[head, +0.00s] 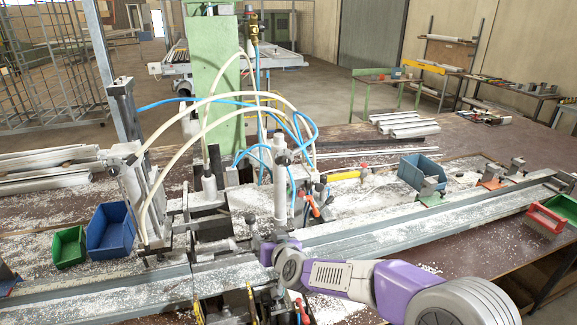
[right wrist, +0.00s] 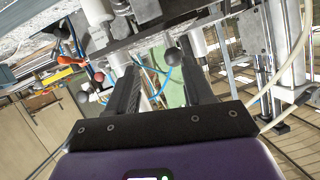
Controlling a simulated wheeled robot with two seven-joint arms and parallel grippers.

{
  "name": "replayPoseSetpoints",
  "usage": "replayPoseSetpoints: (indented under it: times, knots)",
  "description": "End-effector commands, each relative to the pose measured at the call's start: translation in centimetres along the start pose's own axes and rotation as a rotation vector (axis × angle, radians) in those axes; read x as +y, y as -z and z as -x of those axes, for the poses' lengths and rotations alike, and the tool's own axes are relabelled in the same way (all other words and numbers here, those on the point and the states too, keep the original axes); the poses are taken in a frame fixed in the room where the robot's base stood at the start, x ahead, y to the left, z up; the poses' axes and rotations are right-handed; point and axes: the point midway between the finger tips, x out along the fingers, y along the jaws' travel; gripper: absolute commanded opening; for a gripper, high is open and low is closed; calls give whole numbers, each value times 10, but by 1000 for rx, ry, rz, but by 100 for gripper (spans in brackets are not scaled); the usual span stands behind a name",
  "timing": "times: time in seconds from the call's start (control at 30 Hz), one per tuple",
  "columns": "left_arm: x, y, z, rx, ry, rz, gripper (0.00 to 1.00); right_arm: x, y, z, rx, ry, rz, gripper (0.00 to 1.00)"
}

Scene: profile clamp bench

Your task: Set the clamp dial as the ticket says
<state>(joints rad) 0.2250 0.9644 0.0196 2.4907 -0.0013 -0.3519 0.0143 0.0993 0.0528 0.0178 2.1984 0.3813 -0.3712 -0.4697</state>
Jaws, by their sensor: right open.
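The clamp bench's machine stands mid-table with a green column (head: 216,80), pale hoses and blue air lines. An upright white cylinder (head: 282,185) rises just behind my right gripper (head: 260,244), which is low over the aluminium rail. In the right wrist view my right gripper (right wrist: 160,75) is open, its two dark fingers apart. A black ball knob (right wrist: 172,57) appears between the fingers, close to the right one; I cannot tell whether it touches. I cannot make out a clamp dial or a readable ticket in either view. My left gripper is not in view.
A blue bin (head: 110,231) and green bin (head: 69,247) stand at left. Orange-handled levers (head: 314,207) stand close beside the cylinder. Metal shavings litter the bench.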

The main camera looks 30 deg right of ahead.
Motion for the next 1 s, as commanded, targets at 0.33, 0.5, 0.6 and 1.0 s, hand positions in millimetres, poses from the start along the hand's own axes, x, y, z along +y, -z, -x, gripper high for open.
replayPoseSetpoints:
  times: [0.33, 0.5, 0.6, 1.0]
  knots:
    - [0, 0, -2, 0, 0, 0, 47, 22, 163, 106, 383, -55, -11, 52]
    - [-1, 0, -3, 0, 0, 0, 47, 25, 176, 108, 408, -60, -13, 52]
    - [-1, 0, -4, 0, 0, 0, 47, 25, 180, 95, 406, -59, -12, 52]
    - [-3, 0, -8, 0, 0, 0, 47, 28, 200, 49, 406, -59, -12, 52]
